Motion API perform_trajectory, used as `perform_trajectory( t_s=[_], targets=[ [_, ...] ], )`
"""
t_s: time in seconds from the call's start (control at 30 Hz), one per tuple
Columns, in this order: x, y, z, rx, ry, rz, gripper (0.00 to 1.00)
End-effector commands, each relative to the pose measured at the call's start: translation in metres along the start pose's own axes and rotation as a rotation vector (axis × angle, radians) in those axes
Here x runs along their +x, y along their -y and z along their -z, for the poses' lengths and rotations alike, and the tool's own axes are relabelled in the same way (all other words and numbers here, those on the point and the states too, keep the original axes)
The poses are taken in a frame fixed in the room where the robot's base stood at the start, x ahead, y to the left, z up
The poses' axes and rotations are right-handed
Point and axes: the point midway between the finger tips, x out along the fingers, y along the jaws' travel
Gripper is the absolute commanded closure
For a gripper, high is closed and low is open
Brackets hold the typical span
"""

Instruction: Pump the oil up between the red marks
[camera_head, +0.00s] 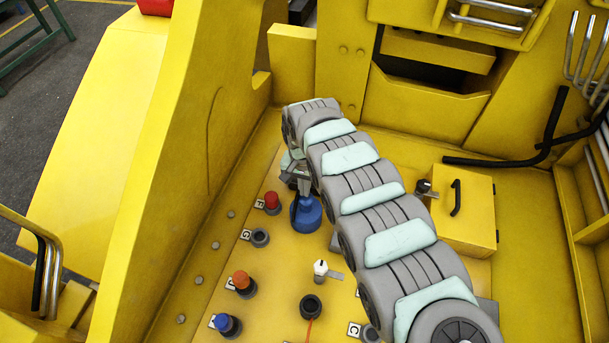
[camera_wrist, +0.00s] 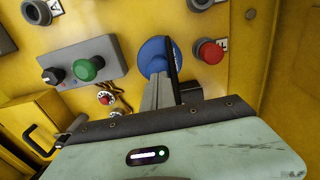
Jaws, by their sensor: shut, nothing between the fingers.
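A blue round part (camera_head: 306,213), maybe the pump, stands on the yellow panel in the head view. It also shows in the wrist view (camera_wrist: 152,56). My gripper (camera_head: 303,186) is just above it and overlaps it in the picture. I cannot tell whether they touch. In the wrist view my gripper (camera_wrist: 165,82) is shut with nothing held, its fingers in front of the blue part. A small round red-and-white item (camera_wrist: 105,98) sits to the left of the fingers. No oil level can be made out.
A red knob (camera_wrist: 209,52) is close to the right of the blue part. A green knob (camera_wrist: 88,69) and a black knob (camera_wrist: 51,76) are to the left. A yellow box with a black handle (camera_head: 463,210) stands right of my arm. A yellow wall (camera_head: 205,130) rises at left.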

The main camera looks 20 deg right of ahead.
Motion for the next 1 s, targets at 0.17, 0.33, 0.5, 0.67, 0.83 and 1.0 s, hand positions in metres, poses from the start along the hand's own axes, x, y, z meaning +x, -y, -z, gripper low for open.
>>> perform_trajectory(
  t_s=[0.17,0.33,0.5,0.67,0.83,1.0],
  targets=[
    [0.012,0.001,0.0,0.001,0.0,0.002,1.0],
    [0.015,0.0,0.001,0.001,-0.001,0.002,1.0],
    [0.015,0.0,0.001,0.001,-0.001,0.001,1.0],
    [0.021,0.001,0.0,0.0,0.0,0.001,1.0],
    [0.044,0.001,-0.002,-0.002,0.005,-0.002,1.0],
    [0.045,0.001,-0.001,-0.001,0.002,0.0,1.0]
  ],
)
